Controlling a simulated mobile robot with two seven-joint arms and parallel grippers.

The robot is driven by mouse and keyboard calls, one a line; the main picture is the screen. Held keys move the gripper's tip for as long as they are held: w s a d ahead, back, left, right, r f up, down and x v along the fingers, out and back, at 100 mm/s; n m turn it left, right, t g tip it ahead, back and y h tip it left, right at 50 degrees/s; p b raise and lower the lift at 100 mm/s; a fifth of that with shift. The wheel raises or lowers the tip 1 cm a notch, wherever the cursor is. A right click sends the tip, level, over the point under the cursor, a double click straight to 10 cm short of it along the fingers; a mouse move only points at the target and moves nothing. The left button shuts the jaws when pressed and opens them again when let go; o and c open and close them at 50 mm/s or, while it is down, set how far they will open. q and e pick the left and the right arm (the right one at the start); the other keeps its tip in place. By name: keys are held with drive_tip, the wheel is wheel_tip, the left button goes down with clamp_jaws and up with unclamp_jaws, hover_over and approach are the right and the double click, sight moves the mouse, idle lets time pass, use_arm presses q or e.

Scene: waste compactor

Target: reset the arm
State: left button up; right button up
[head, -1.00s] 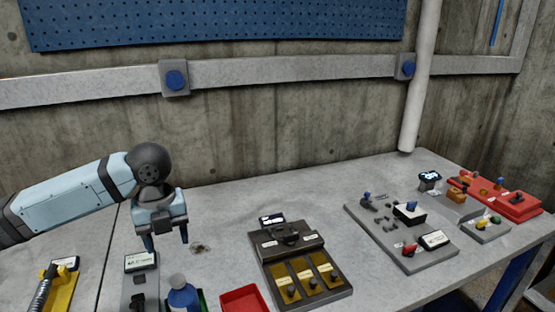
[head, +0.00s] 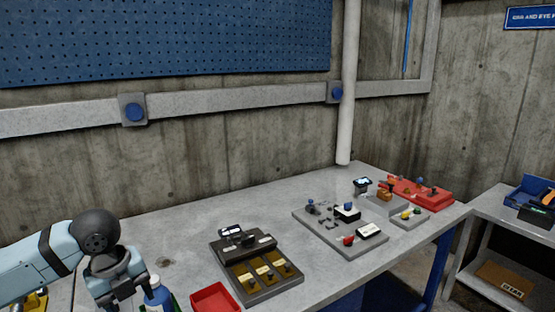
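The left arm comes in from the lower left edge. My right gripper is out of view.
A dark panel with yellow sections (head: 258,275), a red tray (head: 214,298), a grey control board (head: 335,235) and a red panel (head: 420,193) sit on the grey table (head: 190,225). A side shelf (head: 500,220) stands at right. The table's back strip is clear.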

use_arm(q)
drive_tip(key=s+d+f+n+t+h+p, duration=0.2)
drive_tip(key=d+f+n+t+h+p, duration=0.35)
drive_tip(key=d+f+n, duration=0.7)
drive_tip(key=s+a+f+n+t+y+p, duration=0.1)
drive_tip(key=s+a+f+n+t+p, duration=0.1)
drive_tip(key=s+f+n, duration=0.3)
drive_tip(key=s+a+f+n+t+y+p, duration=0.1)
drive_tip(key=s+f+n, duration=0.4)
drive_tip(key=s, duration=0.6)
drive_tip(key=shift+s+a+f+n+t+y+p, duration=0.15)
drive_tip(key=shift+s+a+n+t+y+p, duration=0.2)
drive_tip(key=shift+a+n+t+y, duration=0.5)
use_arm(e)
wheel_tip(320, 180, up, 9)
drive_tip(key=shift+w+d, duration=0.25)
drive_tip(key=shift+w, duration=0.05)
use_arm(q)
drive_tip(key=shift+w+d, duration=0.1)
drive_tip(key=shift+d, duration=0.05)
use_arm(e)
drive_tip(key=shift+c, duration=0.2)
